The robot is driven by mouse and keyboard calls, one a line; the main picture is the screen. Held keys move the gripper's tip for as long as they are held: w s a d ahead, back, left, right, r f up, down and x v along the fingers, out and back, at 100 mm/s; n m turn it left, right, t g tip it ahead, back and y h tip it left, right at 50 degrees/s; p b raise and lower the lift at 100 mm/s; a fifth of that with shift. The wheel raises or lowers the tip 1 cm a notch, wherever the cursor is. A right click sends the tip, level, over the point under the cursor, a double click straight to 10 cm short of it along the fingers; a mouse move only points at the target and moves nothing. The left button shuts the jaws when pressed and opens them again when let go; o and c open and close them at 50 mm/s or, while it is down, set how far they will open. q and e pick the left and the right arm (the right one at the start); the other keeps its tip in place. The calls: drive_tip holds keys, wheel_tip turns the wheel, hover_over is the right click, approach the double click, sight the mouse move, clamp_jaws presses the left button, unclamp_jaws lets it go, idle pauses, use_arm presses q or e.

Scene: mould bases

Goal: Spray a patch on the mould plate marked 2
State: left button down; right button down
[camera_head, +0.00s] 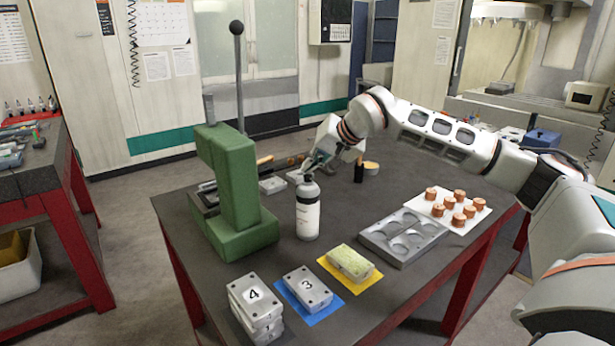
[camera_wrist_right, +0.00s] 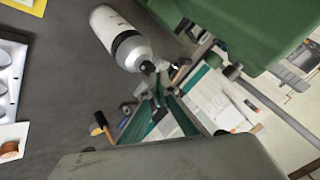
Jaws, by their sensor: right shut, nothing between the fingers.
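A white spray can (camera_head: 308,212) with a grey top stands upright on the table beside the green press. My right gripper (camera_head: 312,168) is shut and empty, just behind the can's top; whether it touches is unclear. In the right wrist view, the shut fingers (camera_wrist_right: 157,88) are close to the can's nozzle (camera_wrist_right: 148,67). A plate marked 3 (camera_head: 307,287) lies on a blue mat. A stack with 4 on top (camera_head: 255,295) stands left of it. A yellow-green-topped plate (camera_head: 350,262) lies on a yellow mat; I see no number on it. No 2 is readable. My left gripper is not in view.
The green press (camera_head: 234,190) with a tall lever stands left of the can. A grey tray with round recesses (camera_head: 403,237) and a white board with several copper pieces (camera_head: 458,207) lie right. Table is clear between can and tray.

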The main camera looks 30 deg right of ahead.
sight(310, 176)
drive_tip(key=shift+r+p, duration=0.4)
drive_tip(key=shift+r, duration=0.15)
drive_tip(key=shift+r, duration=0.1)
wheel_tip(310, 176, up, 3)
drive_tip(key=p, duration=0.3)
drive_tip(key=shift+r, duration=0.25)
wheel_tip(310, 176, up, 2)
drive_tip(key=shift+r, duration=0.15)
idle(0.5)
